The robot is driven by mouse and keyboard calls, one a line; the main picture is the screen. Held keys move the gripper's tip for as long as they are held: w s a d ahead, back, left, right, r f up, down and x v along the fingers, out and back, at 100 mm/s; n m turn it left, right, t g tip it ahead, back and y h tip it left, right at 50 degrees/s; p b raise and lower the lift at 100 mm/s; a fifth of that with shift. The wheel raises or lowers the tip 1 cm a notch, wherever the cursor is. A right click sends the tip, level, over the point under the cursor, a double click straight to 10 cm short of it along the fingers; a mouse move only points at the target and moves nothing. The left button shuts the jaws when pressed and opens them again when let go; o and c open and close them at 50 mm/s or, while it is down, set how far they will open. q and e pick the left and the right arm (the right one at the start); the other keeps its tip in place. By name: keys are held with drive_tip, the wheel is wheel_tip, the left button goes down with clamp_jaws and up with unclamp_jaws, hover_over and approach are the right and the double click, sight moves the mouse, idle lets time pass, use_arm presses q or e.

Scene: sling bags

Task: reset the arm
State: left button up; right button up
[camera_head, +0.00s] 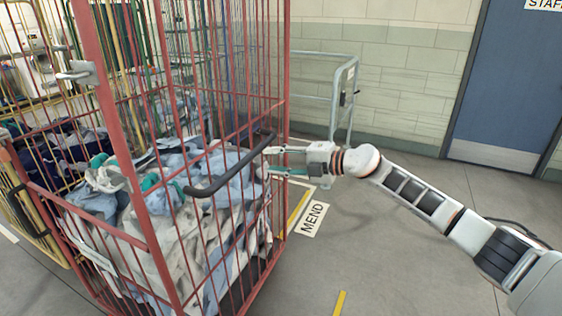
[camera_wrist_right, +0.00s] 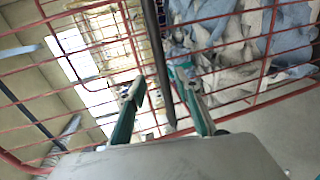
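My right arm comes in from the right in the head view. Its gripper (camera_head: 269,160) is open, with its two fingers apart, at the right side of a red wire cage cart (camera_head: 122,150). A dark curved handle bar (camera_head: 222,176) is on the cart near the fingertips. In the right wrist view the open fingers (camera_wrist_right: 160,85) appear on either side of a dark bar (camera_wrist_right: 158,50), without visible contact. I cannot tell how deep the bar lies between them. My left gripper is not in view.
The cart holds a heap of white and blue cloth (camera_head: 190,225). A yellow cage cart (camera_head: 30,215) stands at left. A grey rail trolley (camera_head: 342,95) stands by the wall behind. A floor sign reads MEND (camera_head: 312,218).

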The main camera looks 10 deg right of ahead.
drive_tip(key=shift+v, duration=0.85)
drive_tip(key=s+a+f+m+t, duration=0.45)
drive_tip(key=s+f+m, duration=0.45)
drive_tip(key=s+f, duration=0.35)
drive_tip(key=s+d+f+m+g+h, duration=0.1)
drive_tip(key=s+d+f+m+h, duration=0.2)
drive_tip(key=s+f, duration=0.6)
drive_tip(key=s+d+f+m+h, duration=0.4)
drive_tip(key=s+f+m, duration=0.3)
drive_tip(key=s+f, duration=0.2)
drive_tip(key=s+d+f+m+g+h, duration=0.1)
drive_tip(key=s+d+f+m+h, duration=0.2)
drive_tip(key=s+d+f+m, duration=0.3)
drive_tip(key=s+f, duration=0.3)
drive_tip(key=s, duration=0.3)
drive_tip(key=shift+g, duration=0.35)
